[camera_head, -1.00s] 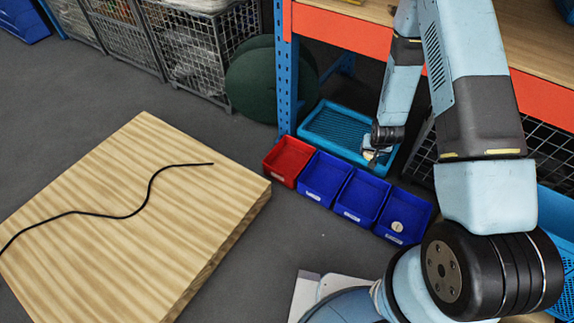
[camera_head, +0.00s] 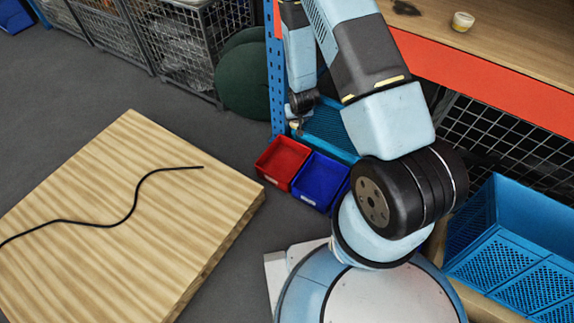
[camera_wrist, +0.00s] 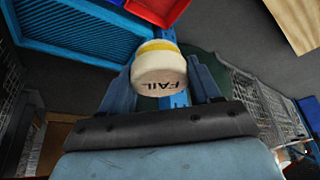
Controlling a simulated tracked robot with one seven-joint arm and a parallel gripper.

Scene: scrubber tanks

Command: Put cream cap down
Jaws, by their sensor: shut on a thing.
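The cream cap (camera_wrist: 159,68) is a short round piece with the word FAIL on its face and a yellow band on its far side. My gripper (camera_wrist: 160,76) is shut on it, one finger on each side, in the wrist view. In the head view my gripper (camera_head: 298,128) hangs near the blue rack post, behind the red bin (camera_head: 283,160) and at the left end of the blue tray (camera_head: 330,127). The cap is too small to make out clearly there.
The blue rack post (camera_head: 279,85) is close to my gripper. A yellow-and-white cup (camera_head: 463,21) sits on the workbench (camera_head: 505,40). A wooden platform (camera_head: 130,220) lies left.

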